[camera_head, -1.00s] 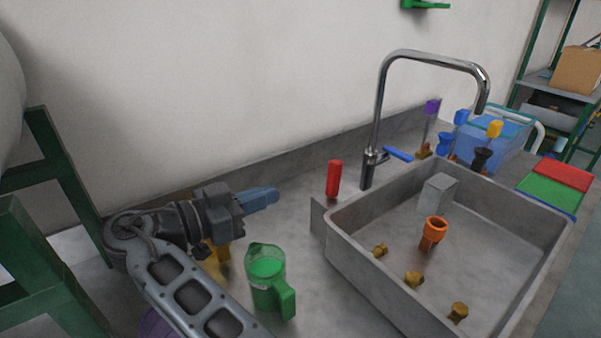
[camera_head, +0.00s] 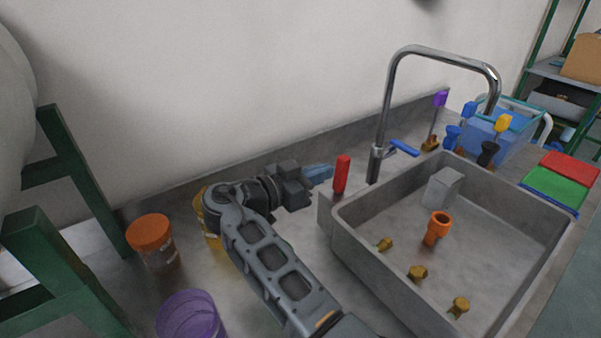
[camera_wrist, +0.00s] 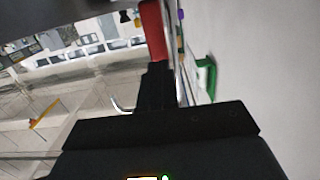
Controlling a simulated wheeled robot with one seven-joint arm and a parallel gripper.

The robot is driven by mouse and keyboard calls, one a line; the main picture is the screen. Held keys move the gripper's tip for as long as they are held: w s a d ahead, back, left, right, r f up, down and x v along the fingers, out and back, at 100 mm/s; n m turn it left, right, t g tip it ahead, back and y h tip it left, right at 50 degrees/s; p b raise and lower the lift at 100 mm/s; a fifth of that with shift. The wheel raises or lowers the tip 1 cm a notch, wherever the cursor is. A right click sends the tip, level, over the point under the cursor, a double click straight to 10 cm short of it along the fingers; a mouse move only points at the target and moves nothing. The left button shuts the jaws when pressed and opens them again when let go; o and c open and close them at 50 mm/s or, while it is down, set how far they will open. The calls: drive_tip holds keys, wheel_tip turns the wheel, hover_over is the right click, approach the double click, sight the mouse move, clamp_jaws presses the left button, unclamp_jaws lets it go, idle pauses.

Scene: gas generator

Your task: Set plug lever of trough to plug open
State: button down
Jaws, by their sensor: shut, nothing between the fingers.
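The grey metal trough (camera_head: 350,246) is a square basin on the counter at the right of the head view. A red upright lever handle (camera_head: 341,174) stands at its back left corner; I take it for the plug lever. My gripper (camera_head: 322,174) is shut and empty, its blue-grey fingers pointing right at the red handle, just left of it. In the wrist view the red handle (camera_wrist: 153,32) rises directly beyond my fingertips (camera_wrist: 158,68). I cannot tell whether they touch it.
A chrome faucet (camera_head: 387,110) with a blue lever (camera_head: 404,147) stands behind the trough. An orange funnel-like piece (camera_head: 437,228) and several brass fittings are inside it. An orange-lidded jar (camera_head: 151,236) and a purple cup (camera_head: 190,318) stand on the left.

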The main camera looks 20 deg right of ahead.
drive_tip(key=shift+x, duration=0.95)
